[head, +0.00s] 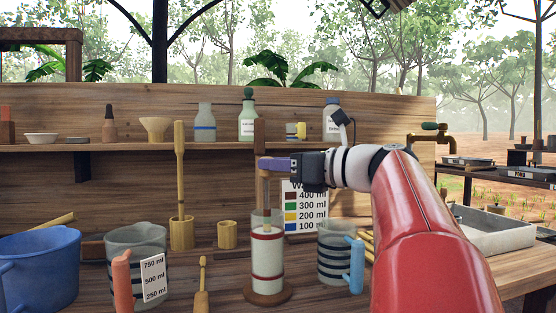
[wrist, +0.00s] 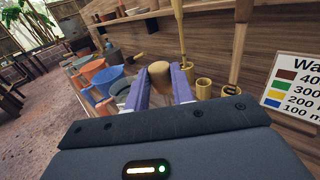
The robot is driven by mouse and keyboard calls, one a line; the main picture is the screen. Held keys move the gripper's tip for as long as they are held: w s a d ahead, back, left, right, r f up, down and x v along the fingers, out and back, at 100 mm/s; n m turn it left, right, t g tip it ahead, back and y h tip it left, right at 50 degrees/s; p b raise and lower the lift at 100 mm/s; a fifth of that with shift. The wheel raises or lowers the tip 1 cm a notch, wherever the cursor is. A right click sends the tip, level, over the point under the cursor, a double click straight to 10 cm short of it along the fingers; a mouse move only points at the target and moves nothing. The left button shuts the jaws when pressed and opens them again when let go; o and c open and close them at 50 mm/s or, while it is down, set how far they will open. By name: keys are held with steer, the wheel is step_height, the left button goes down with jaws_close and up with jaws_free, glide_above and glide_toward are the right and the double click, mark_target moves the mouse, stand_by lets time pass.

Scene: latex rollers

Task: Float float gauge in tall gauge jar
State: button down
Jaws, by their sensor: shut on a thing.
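The tall gauge jar (head: 267,255) is a narrow clear cylinder with red rings and pale contents, upright on a round wooden base on the bench. My gripper (head: 274,164), with purple fingers, is above the jar's mouth. It is shut on the wooden float gauge, whose rounded top (wrist: 160,76) shows between the fingers in the wrist view.
A grey striped jug with a blue handle (head: 356,265) stands close right of the jar. A larger measuring jug (head: 136,248) and a blue bucket (head: 38,268) stand left. A colour chart (head: 306,205) is behind. Bamboo cups (head: 228,235) stand behind left.

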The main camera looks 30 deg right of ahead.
steer(key=shift+r+p, duration=0.1)
steer(key=shift+p, duration=0.25)
steer(key=c, duration=1.1)
jaws_free()
steer(key=shift+s+d, duration=0.1)
steer(key=v, duration=0.7)
steer(key=shift+s+d, duration=0.1)
steer(key=shift+s, duration=0.2)
